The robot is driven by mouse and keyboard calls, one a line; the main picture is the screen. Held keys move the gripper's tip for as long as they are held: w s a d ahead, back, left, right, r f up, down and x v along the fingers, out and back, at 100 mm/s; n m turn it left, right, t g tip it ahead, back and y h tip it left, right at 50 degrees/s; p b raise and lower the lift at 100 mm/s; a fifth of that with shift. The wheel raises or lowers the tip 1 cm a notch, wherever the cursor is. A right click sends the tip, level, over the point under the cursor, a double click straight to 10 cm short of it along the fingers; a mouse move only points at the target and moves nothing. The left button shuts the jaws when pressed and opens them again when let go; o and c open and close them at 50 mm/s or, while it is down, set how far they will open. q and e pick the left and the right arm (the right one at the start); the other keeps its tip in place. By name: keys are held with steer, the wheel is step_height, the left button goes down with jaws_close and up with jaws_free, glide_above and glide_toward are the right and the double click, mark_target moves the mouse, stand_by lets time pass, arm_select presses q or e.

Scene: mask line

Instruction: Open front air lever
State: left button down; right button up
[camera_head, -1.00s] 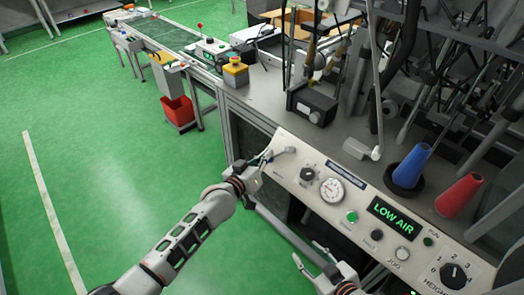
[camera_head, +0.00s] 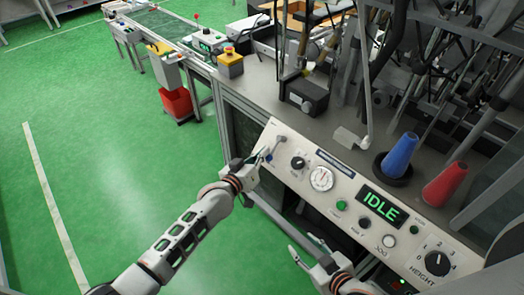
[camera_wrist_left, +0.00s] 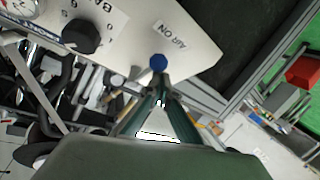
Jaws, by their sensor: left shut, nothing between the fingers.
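The air lever (camera_head: 277,146) is at the left end of the white control panel (camera_head: 338,170), with a blue part beside it. In the left wrist view a round blue knob (camera_wrist_left: 158,61) sits by the label "AIR ON". My left gripper (camera_head: 262,159) is at this end of the panel, close to the lever. In the left wrist view its fingertips (camera_wrist_left: 160,88) are together, just below the blue knob; whether they touch it is unclear. The display (camera_head: 381,207) reads "IDLE". My right gripper (camera_head: 306,250) is open and empty in front of the panel.
The panel also carries a pressure gauge (camera_head: 321,179), a black height knob (camera_head: 437,263) and several buttons. Blue (camera_head: 400,155) and red (camera_head: 445,184) cones stand behind it. A red bin (camera_head: 177,103) is on the green floor, which is clear at left.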

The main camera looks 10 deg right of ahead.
arm_select(q)
steer(key=shift+s+d, duration=0.15)
steer(key=shift+s, duration=0.2)
arm_select(e)
steer(key=shift+s+d+r, duration=0.1)
steer(key=shift+s+d, duration=0.1)
arm_select(q)
steer(key=shift+s+f, duration=0.1)
steer(key=shift+f, duration=0.05)
steer(key=w+a+r+p, duration=0.1)
steer(key=w+r+p, duration=0.1)
steer(key=w+r, duration=0.1)
steer(key=s+d+r+p+v, duration=0.1)
steer(key=v, duration=0.8)
arm_select(e)
steer(key=shift+w+d+r+h, duration=0.4)
steer(key=shift+w+d+r, duration=0.1)
steer(key=shift+w+d, duration=0.1)
